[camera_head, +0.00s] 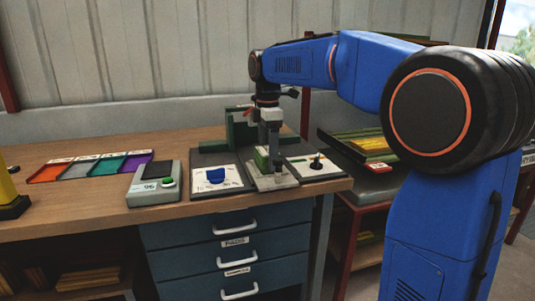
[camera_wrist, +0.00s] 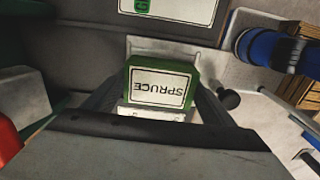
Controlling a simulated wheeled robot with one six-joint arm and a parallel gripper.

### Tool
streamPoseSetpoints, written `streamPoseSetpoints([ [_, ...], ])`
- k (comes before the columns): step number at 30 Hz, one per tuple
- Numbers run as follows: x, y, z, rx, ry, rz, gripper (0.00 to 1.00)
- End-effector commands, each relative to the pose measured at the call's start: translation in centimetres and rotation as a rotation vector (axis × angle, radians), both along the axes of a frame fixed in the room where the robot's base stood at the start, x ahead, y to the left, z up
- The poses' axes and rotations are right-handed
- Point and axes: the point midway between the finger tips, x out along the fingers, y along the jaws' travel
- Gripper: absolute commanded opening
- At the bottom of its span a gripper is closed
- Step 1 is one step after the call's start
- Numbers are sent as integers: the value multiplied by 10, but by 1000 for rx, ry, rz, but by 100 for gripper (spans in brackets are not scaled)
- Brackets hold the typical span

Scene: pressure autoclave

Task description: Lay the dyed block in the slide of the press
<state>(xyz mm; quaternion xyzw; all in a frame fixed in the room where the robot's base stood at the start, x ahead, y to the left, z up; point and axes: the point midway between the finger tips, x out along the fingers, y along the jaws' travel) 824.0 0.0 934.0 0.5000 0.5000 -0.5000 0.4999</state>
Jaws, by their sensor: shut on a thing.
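A green block (camera_wrist: 158,88) with a white label reading SPRUCE, upside down in the wrist view, sits between my gripper's (camera_head: 268,152) two fingers. The block also shows in the head view (camera_head: 261,160), at the fingertips. My gripper is shut on it and points down over the pale metal slide (camera_head: 272,182) in front of the dark green press (camera_head: 240,130). A pale part of the slide (camera_wrist: 150,47) shows behind the block in the wrist view. The block's underside is hidden, so I cannot tell whether it touches the slide.
A card with a blue shape (camera_head: 216,177) lies left of the slide, and a panel with a dark lever (camera_head: 317,162) lies right. A grey device with a green button (camera_head: 153,186) and coloured trays (camera_head: 90,166) stand further left. Bare wooden bench (camera_head: 75,215) lies in front.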

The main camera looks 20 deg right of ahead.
Motion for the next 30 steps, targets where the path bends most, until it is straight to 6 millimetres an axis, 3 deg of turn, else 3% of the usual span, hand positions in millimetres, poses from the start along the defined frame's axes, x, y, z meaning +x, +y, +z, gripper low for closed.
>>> streamPoseSetpoints([
  [5, 0, 0, -2, 0, 0, 0, 51],
  [6, 0, 0, -3, 0, 0, 0, 85],
  [8, 0, 0, -2, 0, 0, 0, 97],
  [20, 0, 0, 4, 0, -1, 0, 97],
  [30, 1, 0, 61, 0, -3, 0, 97],
])
